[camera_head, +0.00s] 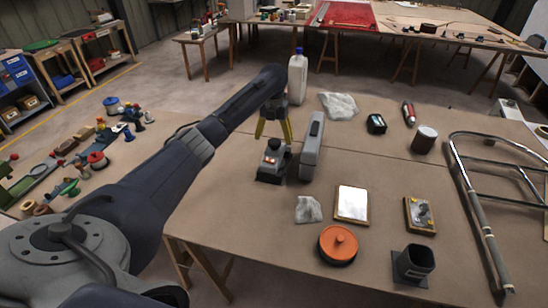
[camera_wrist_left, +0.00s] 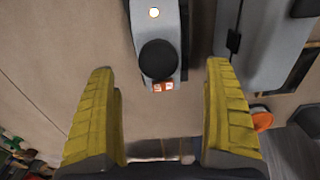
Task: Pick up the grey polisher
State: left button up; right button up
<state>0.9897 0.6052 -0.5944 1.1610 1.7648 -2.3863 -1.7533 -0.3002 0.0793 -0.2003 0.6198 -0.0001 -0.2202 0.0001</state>
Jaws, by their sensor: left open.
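The grey polisher (camera_head: 272,163), a small squat machine with a dark base and an orange-and-white label, stands on the brown table. In the left wrist view its grey body (camera_wrist_left: 171,20) with a round black knob shows between and beyond the fingers. My left gripper (camera_head: 273,132) has yellow fingers pointing down just behind and above the polisher. In the left wrist view the gripper (camera_wrist_left: 160,70) is open, one finger on each side, with nothing held. The head view does not show clearly how far above the polisher the fingertips are. My right gripper is not in view.
A grey case (camera_head: 312,140) stands close to the right of the polisher. A white jug (camera_head: 297,80) stands behind. A crumpled clear bag (camera_head: 308,209), an orange lidded pot (camera_head: 338,244) and a white-topped block (camera_head: 352,204) lie nearer.

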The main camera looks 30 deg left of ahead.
aim_at(274, 150)
pick_arm(q)
jog(key=shift+w+a+f, duration=0.1)
jog(key=shift+f, duration=1.9)
jog(key=shift+w+f, duration=0.1)
jog(key=shift+f, duration=1.85)
jog(key=shift+c, duration=0.5)
jog(key=c, duration=1.5)
jog(key=shift+r, duration=0.1)
jog(key=shift+c, duration=0.3)
jog(key=shift+w+r, duration=0.1)
jog(key=shift+r, duration=0.25)
notch_tip(274, 150, up, 19)
jog(key=shift+r, duration=0.15)
